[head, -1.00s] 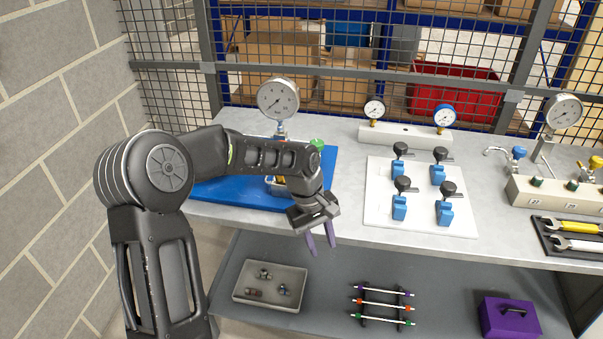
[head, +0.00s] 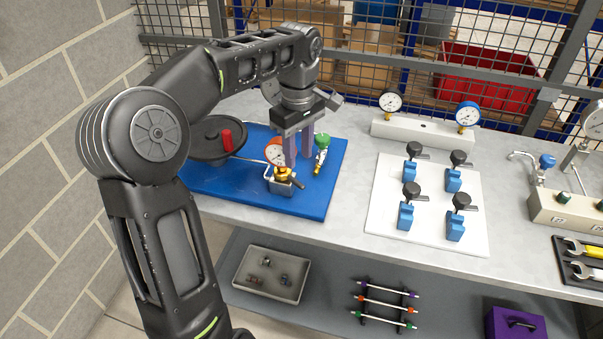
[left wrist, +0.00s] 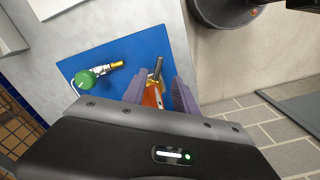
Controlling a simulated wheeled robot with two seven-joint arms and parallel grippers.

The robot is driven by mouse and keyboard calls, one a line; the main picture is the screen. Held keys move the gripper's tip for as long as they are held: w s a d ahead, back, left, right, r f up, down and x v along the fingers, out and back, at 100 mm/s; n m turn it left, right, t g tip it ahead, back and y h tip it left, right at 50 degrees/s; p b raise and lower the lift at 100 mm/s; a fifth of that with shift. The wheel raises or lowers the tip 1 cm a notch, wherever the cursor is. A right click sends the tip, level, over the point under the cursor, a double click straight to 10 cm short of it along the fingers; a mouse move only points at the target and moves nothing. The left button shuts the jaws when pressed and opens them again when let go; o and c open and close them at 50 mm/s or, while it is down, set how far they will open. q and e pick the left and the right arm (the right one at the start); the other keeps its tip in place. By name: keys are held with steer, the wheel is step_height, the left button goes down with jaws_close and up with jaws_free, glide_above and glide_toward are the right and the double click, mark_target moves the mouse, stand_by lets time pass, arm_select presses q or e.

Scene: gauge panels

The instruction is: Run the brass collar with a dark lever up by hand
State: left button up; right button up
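The brass collar with a dark lever (head: 282,175) sits on a small grey block on the blue mat (head: 245,195), below a red-orange gauge (head: 276,151). My left gripper (head: 298,162) points down just above and behind the collar, its purple fingers apart. In the left wrist view the collar and its dark lever (left wrist: 156,74) show beyond and between the open fingertips (left wrist: 160,84), with the orange gauge nearer. I cannot tell whether a finger touches anything. My right gripper is out of view.
A green-knobbed brass fitting (head: 321,150) lies close right of the gripper. A dark round object with a red grip (head: 210,140) stands left. A white board (head: 380,232) with blue valves and a two-gauge block (head: 425,132) are further right. Bare bench lies between mat and board.

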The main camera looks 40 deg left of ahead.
mark_target(299, 183)
arm_select(q)
steer(key=shift+w+f, duration=0.15)
steer(key=shift+f, duration=0.1)
step_height(299, 183, down, 8)
steer(key=shift+r+p, duration=0.25)
steer(key=shift+p, duration=0.3)
steer(key=shift+c, duration=0.3)
jaws_close()
stand_by(0.8)
